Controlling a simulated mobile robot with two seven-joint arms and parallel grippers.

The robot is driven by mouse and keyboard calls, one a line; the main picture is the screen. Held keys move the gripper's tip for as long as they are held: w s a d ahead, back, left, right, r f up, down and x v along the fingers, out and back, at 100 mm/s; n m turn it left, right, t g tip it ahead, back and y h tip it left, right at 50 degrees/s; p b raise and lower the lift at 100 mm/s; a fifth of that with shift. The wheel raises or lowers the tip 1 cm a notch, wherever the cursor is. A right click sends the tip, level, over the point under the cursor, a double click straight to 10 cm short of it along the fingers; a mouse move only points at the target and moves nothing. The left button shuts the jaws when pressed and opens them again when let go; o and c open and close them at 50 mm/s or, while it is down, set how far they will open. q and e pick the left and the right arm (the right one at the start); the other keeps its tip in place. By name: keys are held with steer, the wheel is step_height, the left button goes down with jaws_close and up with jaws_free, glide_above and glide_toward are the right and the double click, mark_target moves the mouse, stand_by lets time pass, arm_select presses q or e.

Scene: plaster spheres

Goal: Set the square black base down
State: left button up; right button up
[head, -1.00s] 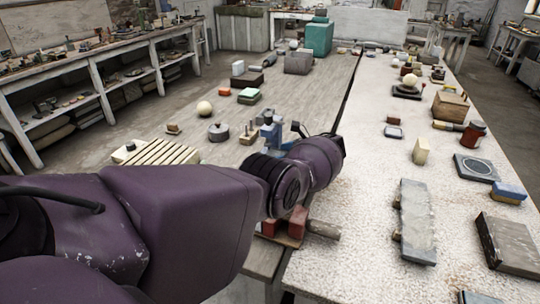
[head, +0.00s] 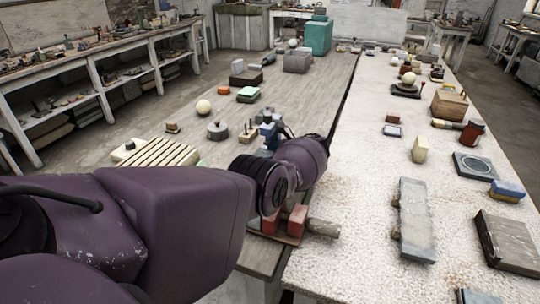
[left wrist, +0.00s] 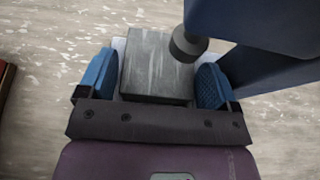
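In the left wrist view a dark grey, square-faced block, seemingly the square black base (left wrist: 158,68), sits between the blue pads of my left gripper (left wrist: 155,80). My right gripper is not in view.
A blue tool (head: 268,130) stands close by; a large blue part (left wrist: 265,30) and a dark knob (left wrist: 187,44) beside the base may belong to it. Red blocks (head: 298,219) lie near the wrist. A slatted cream rack (head: 157,153) and a pale sphere (head: 204,107) are left.

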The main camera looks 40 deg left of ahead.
arm_select(q)
steer(key=shift+r, duration=0.2)
steer(key=v, duration=1.1)
steer(key=shift+d+f, duration=0.1)
steer(key=shift+d, duration=0.05)
steer(key=shift+w+d+b, duration=0.1)
steer(key=shift+d+b, duration=0.2)
steer(key=shift+d, duration=0.05)
steer(key=shift+r, duration=0.25)
